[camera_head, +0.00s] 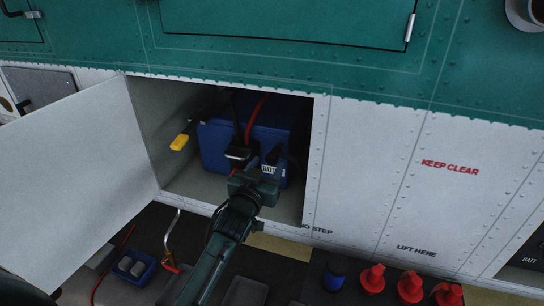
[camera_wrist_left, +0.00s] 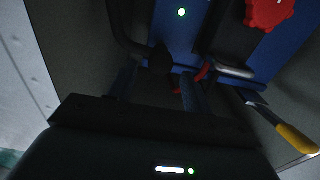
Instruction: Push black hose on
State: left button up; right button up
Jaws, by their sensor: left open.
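A blue box (camera_head: 216,145) stands in the open compartment. A black hose also shows in the left wrist view (camera_wrist_left: 122,32), bending toward a dark end near the blue box (camera_wrist_left: 178,35). My left gripper (camera_head: 256,172) reaches into the compartment close to the box's front. In the left wrist view the gripper (camera_wrist_left: 158,85) has its fingers apart, near the hose's dark end. Contact is too dark to tell. My right gripper is not in view.
A yellow-handled tool (camera_head: 180,142) is on the left, also in the wrist view (camera_wrist_left: 297,139). The open door (camera_head: 75,175) bounds the left. Several red caps (camera_head: 410,286) and a blue tray (camera_head: 133,268) lie below.

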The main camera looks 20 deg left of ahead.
aim_at(271, 160)
pick_arm(q)
jog(key=shift+w, duration=2.25)
grip_shut()
